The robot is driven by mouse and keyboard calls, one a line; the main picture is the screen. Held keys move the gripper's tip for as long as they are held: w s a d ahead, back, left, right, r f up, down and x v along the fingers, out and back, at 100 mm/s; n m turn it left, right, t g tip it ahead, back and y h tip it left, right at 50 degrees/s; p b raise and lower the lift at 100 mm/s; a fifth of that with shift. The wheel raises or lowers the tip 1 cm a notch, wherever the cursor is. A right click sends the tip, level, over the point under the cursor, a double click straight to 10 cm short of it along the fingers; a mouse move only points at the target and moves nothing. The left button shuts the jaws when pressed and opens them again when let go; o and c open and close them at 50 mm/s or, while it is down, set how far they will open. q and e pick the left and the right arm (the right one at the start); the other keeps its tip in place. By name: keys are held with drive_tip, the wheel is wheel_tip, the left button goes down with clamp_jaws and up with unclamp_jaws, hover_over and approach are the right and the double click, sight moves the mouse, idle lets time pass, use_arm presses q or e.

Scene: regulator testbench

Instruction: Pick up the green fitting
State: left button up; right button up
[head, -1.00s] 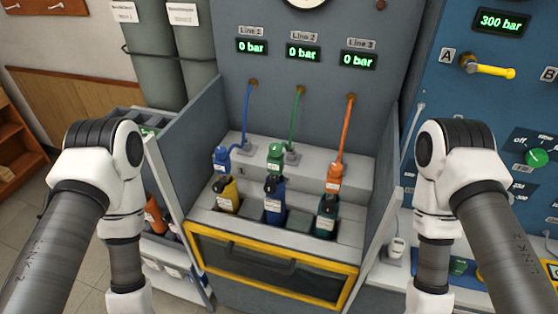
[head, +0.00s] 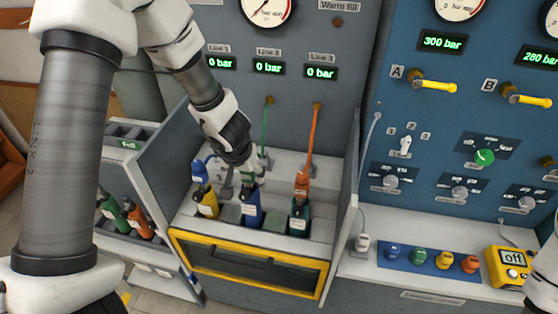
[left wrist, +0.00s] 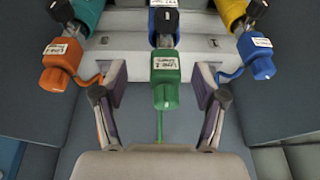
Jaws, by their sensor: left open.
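The green fitting (left wrist: 165,82) has a white label and hangs on a green hose. It sits at the middle station against a blue bottle (head: 250,208). My left gripper (left wrist: 160,88) is open, with one finger on each side of the green fitting and gaps visible on both sides. In the head view, my left gripper (head: 244,172) reaches down over the middle station and largely hides the green fitting. My right gripper is not in view.
An orange fitting (left wrist: 59,66) and a blue fitting (left wrist: 256,56) flank the green one closely. Grey side walls enclose the bench (head: 178,150), with a yellow-framed drawer front (head: 250,284) below. Coloured caps sit on a blue strip (head: 403,264) at right.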

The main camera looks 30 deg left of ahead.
sight(245, 177)
use_arm(q)
drive_tip(key=shift+t, duration=0.3)
drive_tip(key=w+f+b, duration=0.1)
drive_tip(key=w+a+f+b, duration=0.1)
drive_tip(key=w+f+b, duration=0.1)
drive_tip(key=shift+w+a+b, duration=0.3)
drive_tip(key=shift+b, duration=0.05)
drive_tip(key=shift+w+f, duration=0.1)
drive_tip(key=shift+f, duration=0.15)
drive_tip(key=shift+a, duration=0.2)
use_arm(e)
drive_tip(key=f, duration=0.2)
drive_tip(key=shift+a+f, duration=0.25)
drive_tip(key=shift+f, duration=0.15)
use_arm(q)
drive_tip(key=shift+d, duration=0.1)
clamp_jaws()
